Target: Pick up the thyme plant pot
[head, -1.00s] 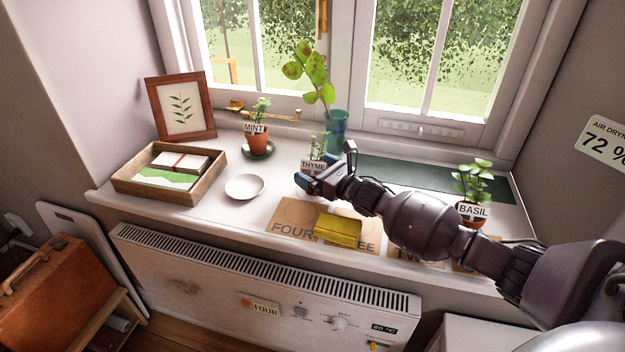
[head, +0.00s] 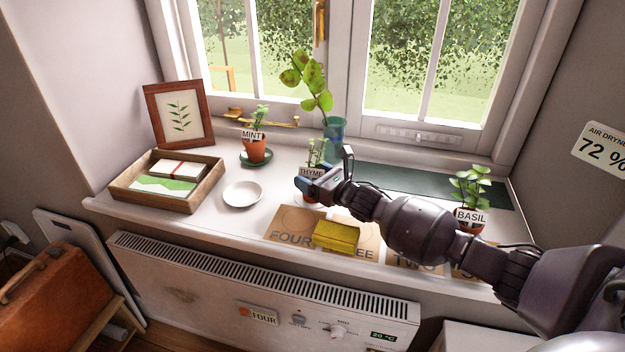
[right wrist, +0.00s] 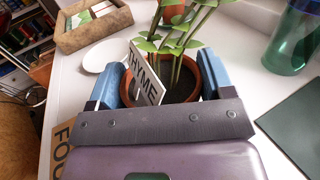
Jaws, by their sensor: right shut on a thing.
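The thyme plant pot (right wrist: 182,92) is a small terracotta pot with dark soil, green stems and a white THYME label (right wrist: 146,74). In the right wrist view it sits between the two blue fingers of my right gripper (right wrist: 165,82), which is shut on it. In the head view the thyme plant (head: 316,152) shows above my right gripper (head: 316,184), with its label (head: 311,172); the gripper hides most of the pot. I cannot tell whether the pot touches the sill. My left gripper is not in view.
A blue-green glass vase (head: 335,145) stands close behind the thyme. A mint pot (head: 256,151) and white dish (head: 243,194) are to the left. A yellow box (head: 337,236) lies on the numbered mat in front. A basil pot (head: 468,222) stands right, near my arm.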

